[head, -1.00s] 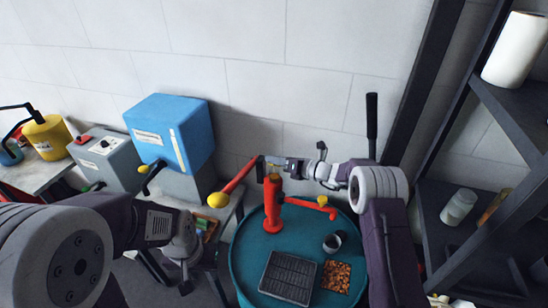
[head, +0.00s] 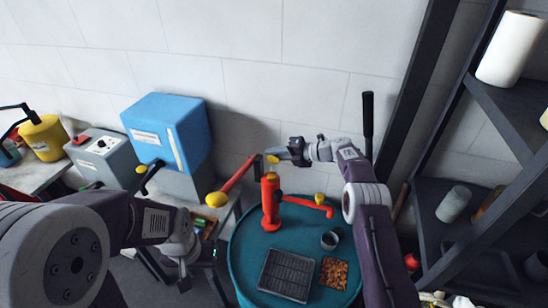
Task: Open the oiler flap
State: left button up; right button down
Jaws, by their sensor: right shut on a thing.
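A red hand pump (head: 271,205) stands upright on the teal drum (head: 240,262), with a red lever (head: 238,175) at its upper left and a red spout with a yellow knob at its right. No part is clearly recognisable as the oiler flap. My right gripper (head: 274,158) is just above the pump's top, shut on a small yellow thing at its tips; the fingers hide part of it. Whether this thing is joined to the pump I cannot tell. My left gripper (head: 184,280) hangs low to the left of the drum, apart from it; its jaw opening is unclear.
A blue box (head: 168,130) is at the left by the wall. Dark shelves (head: 455,225) stand at the right, and a black upright lever (head: 368,110) behind the drum.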

jog(key=shift+w+r, duration=0.1)
dwell(0.6)
jog(key=c, duration=1.4)
grip_release()
jog(key=shift+d, duration=0.1)
jog(key=shift+o, duration=0.2)
jog(key=b+v, duration=0.4)
jog(key=v, duration=0.5)
